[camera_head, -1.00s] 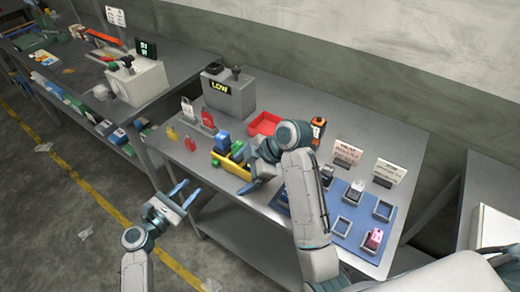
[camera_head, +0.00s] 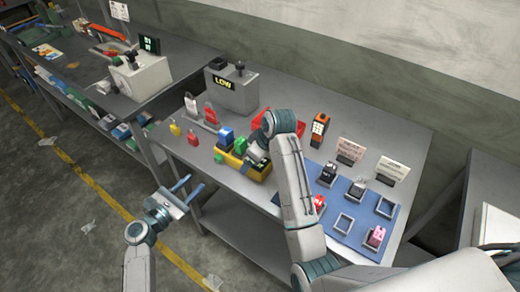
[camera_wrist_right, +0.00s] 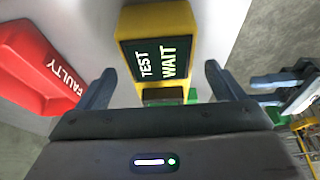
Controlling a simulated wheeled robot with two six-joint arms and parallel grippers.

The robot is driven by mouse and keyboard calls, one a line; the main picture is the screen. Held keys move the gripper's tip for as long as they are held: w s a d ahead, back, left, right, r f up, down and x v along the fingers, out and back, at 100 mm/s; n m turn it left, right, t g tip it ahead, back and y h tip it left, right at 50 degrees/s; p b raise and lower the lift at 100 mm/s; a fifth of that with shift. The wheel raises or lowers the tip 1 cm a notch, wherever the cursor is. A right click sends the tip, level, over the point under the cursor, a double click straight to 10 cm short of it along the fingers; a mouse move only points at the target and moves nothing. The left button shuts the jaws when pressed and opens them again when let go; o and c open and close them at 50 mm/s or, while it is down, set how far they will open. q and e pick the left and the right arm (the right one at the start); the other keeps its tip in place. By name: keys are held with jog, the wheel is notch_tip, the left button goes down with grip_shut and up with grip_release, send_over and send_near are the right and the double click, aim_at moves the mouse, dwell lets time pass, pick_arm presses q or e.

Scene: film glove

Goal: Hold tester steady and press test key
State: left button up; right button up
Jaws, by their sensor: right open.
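The yellow tester (camera_head: 233,162) lies near the front edge of the middle table. In the right wrist view its yellow body (camera_wrist_right: 160,18) carries a dark screen reading "TEST WAIT", with a dark key-like patch below it. My right gripper (camera_wrist_right: 160,85) is open, its two fingers on either side of the tester's lower end, and holds nothing visible. In the head view the right gripper (camera_head: 256,162) is over the tester's right part and partly hides it; contact cannot be told. My left gripper (camera_head: 186,190) is open and empty, off the table's front left edge.
A red tray (camera_wrist_right: 42,70) marked "FAULTY" lies beside the tester. Blue blocks (camera_head: 227,137) and a green one (camera_head: 219,158) are close to it. A grey "LOW" box (camera_head: 232,92) stands behind. A blue mat (camera_head: 330,230) with several frames is at right.

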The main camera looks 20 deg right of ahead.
jog(key=shift+x, duration=1.85)
jog(key=c, duration=1.3)
pick_arm(q)
jog(key=shift+c, duration=1)
pick_arm(e)
jog(key=shift+c, duration=0.5)
pick_arm(q)
grip_shut()
